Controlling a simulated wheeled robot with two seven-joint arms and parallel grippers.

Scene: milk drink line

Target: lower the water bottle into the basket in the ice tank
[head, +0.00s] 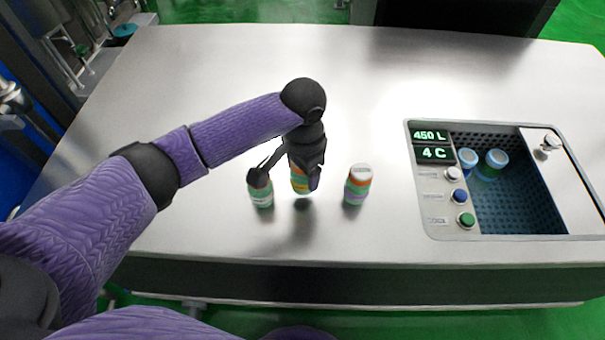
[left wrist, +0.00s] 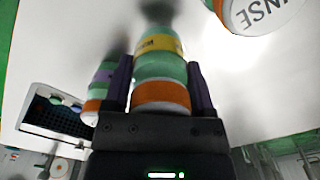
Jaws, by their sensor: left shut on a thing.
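My left gripper (head: 303,180) is shut on a bottle (head: 299,184) with orange, yellow and green bands. In the left wrist view this held bottle (left wrist: 160,68) sits between both fingers. It is near the table top in the middle; I cannot tell whether it touches. Its label is too blurred to tell whether it is the water bottle. The ice tank (head: 412,180) is set into the table at the right, apart from the gripper. Its dark perforated basket (head: 515,215) holds two bottles with blue and white caps (head: 496,158) at the far side. My right gripper is not in view.
A banded bottle (head: 357,186) stands close right of the held one. Buttons (head: 459,196) and displays (head: 432,145) line the tank's left side. The basket's near part is free.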

